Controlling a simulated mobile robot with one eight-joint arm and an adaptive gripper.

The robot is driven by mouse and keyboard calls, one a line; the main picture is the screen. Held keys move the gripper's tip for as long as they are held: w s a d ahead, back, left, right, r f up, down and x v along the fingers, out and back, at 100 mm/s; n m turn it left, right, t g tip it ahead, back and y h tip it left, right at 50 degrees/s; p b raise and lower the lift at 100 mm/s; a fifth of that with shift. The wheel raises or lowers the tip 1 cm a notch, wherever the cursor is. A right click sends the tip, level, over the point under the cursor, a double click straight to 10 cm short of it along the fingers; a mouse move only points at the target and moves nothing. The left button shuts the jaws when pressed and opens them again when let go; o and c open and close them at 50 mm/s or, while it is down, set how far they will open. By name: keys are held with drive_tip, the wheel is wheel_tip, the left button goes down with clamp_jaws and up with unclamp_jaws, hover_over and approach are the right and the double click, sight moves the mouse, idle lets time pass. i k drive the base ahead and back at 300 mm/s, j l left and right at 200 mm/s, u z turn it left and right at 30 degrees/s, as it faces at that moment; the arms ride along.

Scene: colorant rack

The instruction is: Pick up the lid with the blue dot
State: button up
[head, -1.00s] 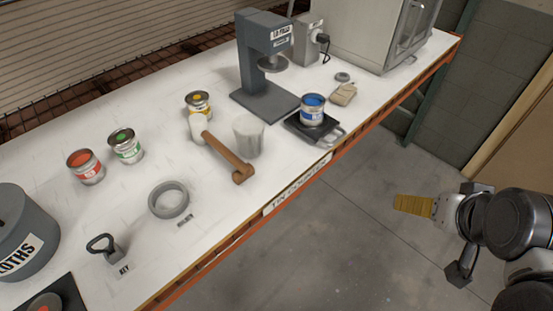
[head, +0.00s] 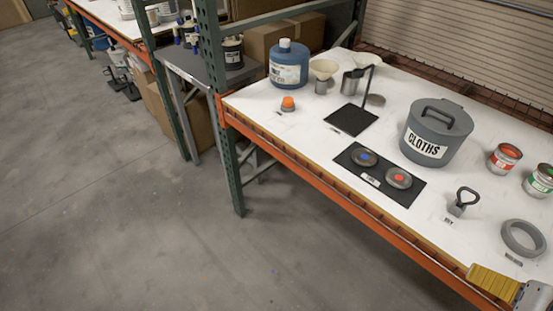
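The lid with the blue dot (head: 364,157) lies flat on the left part of a black mat (head: 407,190) near the front of the white bench. A similar lid with a red dot (head: 399,178) lies to its right on the same mat. My gripper (head: 492,284) shows at the bottom right, with its yellow fingers pointing left. It is well right of the lids and apart from them, near the bench's front edge. The two fingers overlap in this view, so I cannot tell their opening.
A grey CLOTHS bin (head: 435,135) stands just behind the mat. A black stand (head: 352,118) is to the left. Green rack uprights (head: 222,120) rise at the bench's left end; the floor in front is clear.

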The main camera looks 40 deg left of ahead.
sight(364, 157)
drive_tip(key=u, duration=0.95)
drive_tip(key=z, duration=2.55)
drive_tip(key=u, duration=2.55)
drive_tip(key=i+j, duration=0.1)
drive_tip(key=i, duration=0.55)
drive_tip(key=z, duration=0.05)
